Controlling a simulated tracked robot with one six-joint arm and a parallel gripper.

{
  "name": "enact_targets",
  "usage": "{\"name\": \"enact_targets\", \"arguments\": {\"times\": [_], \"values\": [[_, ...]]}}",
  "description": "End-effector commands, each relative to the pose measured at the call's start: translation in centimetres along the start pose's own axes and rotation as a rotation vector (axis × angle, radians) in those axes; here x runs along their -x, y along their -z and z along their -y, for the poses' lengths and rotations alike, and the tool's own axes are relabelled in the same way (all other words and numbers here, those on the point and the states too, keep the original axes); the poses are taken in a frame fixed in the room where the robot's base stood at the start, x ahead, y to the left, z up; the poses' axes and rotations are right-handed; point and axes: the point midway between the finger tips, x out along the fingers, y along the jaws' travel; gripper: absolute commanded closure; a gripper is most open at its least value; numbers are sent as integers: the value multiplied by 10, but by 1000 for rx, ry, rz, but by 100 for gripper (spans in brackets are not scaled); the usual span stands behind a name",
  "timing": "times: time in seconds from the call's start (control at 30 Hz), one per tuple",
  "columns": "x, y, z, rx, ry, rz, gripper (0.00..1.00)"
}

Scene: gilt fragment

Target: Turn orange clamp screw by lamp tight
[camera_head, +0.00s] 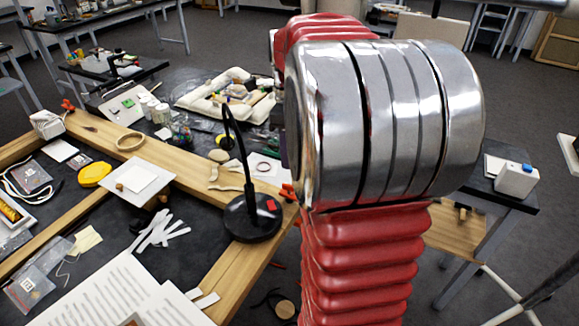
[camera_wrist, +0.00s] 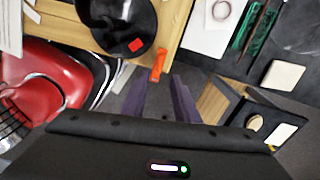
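The black lamp (camera_head: 252,218) stands on the wooden frame's near right corner, with a red square on its round base. The orange clamp (camera_head: 288,191) shows as a small piece beside the lamp, mostly hidden behind my arm. In the wrist view the lamp base (camera_wrist: 122,22) is at the top, and the orange clamp screw (camera_wrist: 158,65) sits at the wood's edge. My gripper (camera_wrist: 160,82) has two dark purple fingers with a gap between them. It is open and empty, and the screw shows just beyond the fingertips, in line with the gap. Contact cannot be told.
Another orange clamp (camera_head: 67,104) is at the frame's far left corner. Papers (camera_head: 110,290), white strips (camera_head: 158,232) and a yellow object (camera_head: 94,174) lie around the work surface.

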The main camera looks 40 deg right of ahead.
Motion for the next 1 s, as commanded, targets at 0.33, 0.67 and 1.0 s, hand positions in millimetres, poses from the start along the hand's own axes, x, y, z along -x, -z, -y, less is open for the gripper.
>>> {"name": "enact_targets", "arguments": {"times": [0.33, 0.67, 1.0], "values": [[39, 0, 0, 0, 0, 0, 73], [40, 0, 0, 0, -1, -1, 73], [39, 0, 0, 0, -1, -1, 73]]}}
